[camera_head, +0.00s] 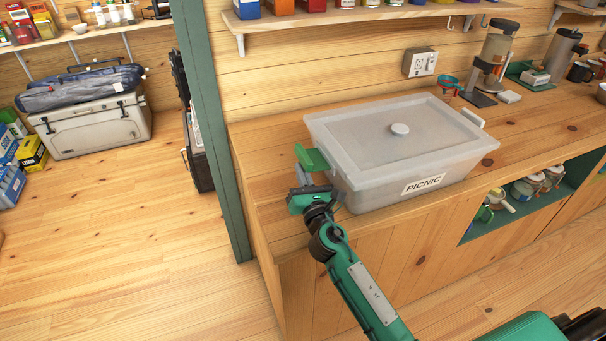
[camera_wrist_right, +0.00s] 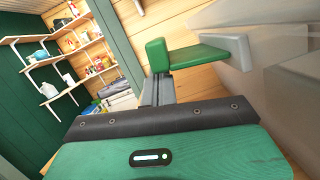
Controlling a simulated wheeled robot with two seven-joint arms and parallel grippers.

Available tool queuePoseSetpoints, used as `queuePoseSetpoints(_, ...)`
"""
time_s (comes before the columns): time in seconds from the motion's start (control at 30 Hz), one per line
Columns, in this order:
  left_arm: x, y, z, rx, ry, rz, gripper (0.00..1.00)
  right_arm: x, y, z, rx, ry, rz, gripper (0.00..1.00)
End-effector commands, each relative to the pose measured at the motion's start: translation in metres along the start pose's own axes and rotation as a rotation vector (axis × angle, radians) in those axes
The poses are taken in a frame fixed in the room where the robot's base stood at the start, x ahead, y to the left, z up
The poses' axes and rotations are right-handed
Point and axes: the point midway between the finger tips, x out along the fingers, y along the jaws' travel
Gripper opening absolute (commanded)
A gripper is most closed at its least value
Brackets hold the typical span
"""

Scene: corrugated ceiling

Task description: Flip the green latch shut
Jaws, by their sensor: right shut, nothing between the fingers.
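The clear lidded box (camera_head: 400,150) labelled PICNIC stands on the wooden counter. Its green latch (camera_head: 313,158) sticks out from the box's left end. In the right wrist view the green latch (camera_wrist_right: 190,54) projects sideways from a grey mount on the box wall. My right gripper (camera_head: 304,180) is shut and empty, just below and beside the latch. In the wrist view its fingers (camera_wrist_right: 158,88) reach up to the latch's outer end; I cannot tell whether they touch it. My left gripper is not in view.
A grey latch (camera_head: 473,118) sits at the box's right end. The wooden counter (camera_head: 265,150) is clear left of the box. A green post (camera_head: 215,120) stands left of the counter. A coffee maker (camera_head: 494,60) and a red funnel-like item (camera_head: 449,84) stand behind, to the right.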

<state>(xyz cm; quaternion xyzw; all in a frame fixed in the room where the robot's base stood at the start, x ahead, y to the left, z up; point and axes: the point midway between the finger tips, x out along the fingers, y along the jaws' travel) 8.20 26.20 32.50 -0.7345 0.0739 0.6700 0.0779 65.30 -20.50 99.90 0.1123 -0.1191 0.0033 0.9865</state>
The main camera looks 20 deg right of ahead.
Motion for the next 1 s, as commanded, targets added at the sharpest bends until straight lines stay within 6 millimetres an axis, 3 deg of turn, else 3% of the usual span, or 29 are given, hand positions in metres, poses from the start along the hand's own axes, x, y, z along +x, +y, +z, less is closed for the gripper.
queuePoseSetpoints(0.57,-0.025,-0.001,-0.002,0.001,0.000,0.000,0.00,0.008,0.005,0.031,0.422,-0.002,-0.106,0.00)
queuePoseSetpoints(0.7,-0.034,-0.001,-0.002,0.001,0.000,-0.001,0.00,0.010,0.004,0.039,0.411,-0.002,-0.103,0.00)
queuePoseSetpoints(1.0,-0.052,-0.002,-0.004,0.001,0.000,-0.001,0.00,0.014,-0.001,0.055,0.692,-0.001,-0.173,0.00)
